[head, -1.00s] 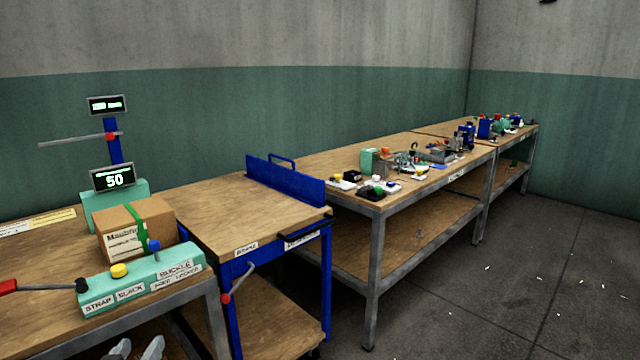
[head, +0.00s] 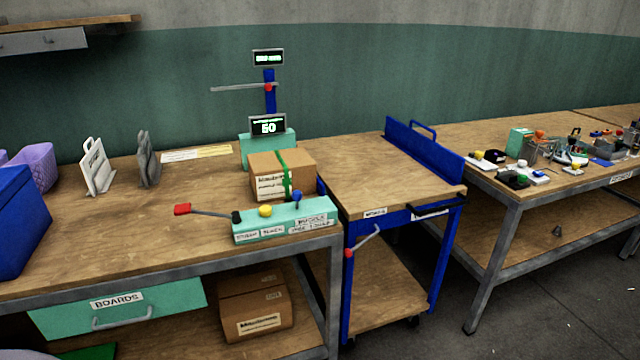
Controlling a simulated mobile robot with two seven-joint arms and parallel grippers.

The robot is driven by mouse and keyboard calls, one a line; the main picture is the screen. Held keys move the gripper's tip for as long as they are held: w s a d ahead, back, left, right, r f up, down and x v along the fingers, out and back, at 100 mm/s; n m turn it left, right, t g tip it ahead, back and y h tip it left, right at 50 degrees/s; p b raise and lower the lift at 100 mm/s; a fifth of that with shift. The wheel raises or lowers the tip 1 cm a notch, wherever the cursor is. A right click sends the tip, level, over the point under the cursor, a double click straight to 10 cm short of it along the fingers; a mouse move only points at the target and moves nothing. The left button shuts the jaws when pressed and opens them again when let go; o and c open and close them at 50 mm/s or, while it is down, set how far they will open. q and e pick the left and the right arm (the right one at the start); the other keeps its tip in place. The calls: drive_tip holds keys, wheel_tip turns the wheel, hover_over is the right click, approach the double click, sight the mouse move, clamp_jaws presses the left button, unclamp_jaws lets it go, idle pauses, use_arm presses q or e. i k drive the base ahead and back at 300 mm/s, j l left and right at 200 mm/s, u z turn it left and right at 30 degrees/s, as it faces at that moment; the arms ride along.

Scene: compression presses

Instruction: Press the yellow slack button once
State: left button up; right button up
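The yellow slack button (head: 265,211) sits on top of a mint-green control box (head: 290,225) at the front right of the workbench. A label reading SLACK is on the box's front below it. A blue knob (head: 297,196) stands to its right on the same box. A lever with a red grip (head: 182,209) reaches out from the box's left end. A cardboard box (head: 268,178) with a green strap sits just behind the control box. Neither of my grippers shows in the head view.
A blue cart (head: 400,180) stands right of the workbench (head: 120,225). A display (head: 268,126) reading 50 is behind the cardboard box. A blue bin (head: 18,220) is at the far left. Another table (head: 510,190) holds several small items.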

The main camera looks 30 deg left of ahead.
sight(265, 211)
drive_tip(key=u, duration=1.25)
